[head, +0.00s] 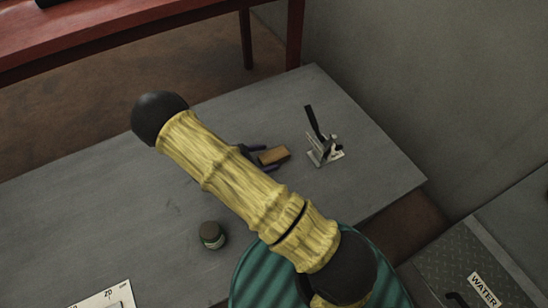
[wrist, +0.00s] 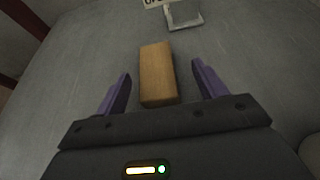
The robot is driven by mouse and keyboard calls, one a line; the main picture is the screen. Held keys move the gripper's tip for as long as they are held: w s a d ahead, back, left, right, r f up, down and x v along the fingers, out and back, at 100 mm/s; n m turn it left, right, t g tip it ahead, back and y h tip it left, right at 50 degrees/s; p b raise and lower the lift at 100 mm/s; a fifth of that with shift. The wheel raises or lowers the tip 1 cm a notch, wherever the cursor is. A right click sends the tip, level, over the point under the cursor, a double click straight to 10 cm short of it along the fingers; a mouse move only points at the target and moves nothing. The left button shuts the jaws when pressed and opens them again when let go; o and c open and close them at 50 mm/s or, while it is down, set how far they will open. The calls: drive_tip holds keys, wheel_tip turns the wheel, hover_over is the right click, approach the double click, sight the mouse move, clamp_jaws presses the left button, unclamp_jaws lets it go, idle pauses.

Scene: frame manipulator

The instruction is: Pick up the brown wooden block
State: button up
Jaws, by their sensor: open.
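The brown wooden block (wrist: 157,72) lies flat on the grey table, long side pointing away from me in the wrist view. My gripper (wrist: 160,88) is open, its two purple fingers apart. The near end of the block is between the fingers, with a gap on each side; the far end reaches beyond the tips. In the head view the block (head: 273,156) sits just right of my gripper (head: 256,155), which is mostly hidden behind my yellow arm.
A small dark jar (head: 212,235) stands nearer the front. A white card (head: 105,297) lies at the front left. A red table (head: 150,28) stands behind.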

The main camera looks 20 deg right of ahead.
sight(275, 154)
drive_tip(key=x, duration=0.1)
drive_tip(key=b+x, duration=0.2)
drive_tip(key=x, duration=0.1)
drive_tip(key=shift+w+f, duration=0.15)
drive_tip(key=shift+w, duration=0.2)
drive_tip(key=shift+w+d+f, duration=0.1)
drive_tip(key=shift+d, duration=0.4)
drive_tip(key=c, duration=1.1)
